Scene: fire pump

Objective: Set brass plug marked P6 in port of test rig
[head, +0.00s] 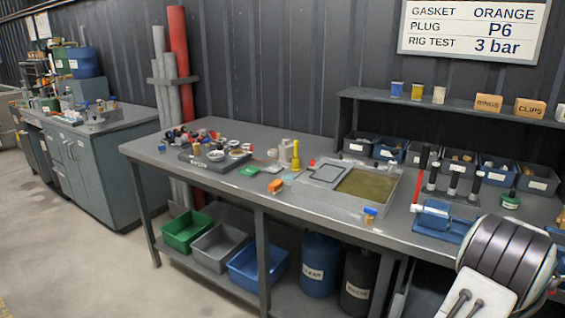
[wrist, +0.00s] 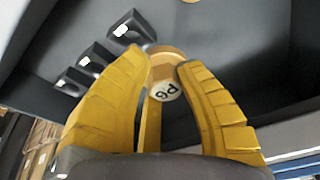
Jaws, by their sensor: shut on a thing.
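In the wrist view, my gripper (wrist: 160,62) has its yellow fingers closed on the brass plug (wrist: 166,90). The plug's pale round face is marked P6 and shows between the fingers, with a brass-coloured rim above it. The fingers hide part of its sides. Neither my gripper nor the plug can be made out in the head view. I cannot tell for sure which thing is the test rig, and no port is visible.
In the head view, a long grey workbench (head: 210,131) carries a tray of olive liquid (head: 365,185), a blue vise-like block (head: 433,216) and small parts. Labelled bins (head: 458,160) line its back. A sign (head: 474,30) reads gasket orange, plug P6, rig test 3 bar.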

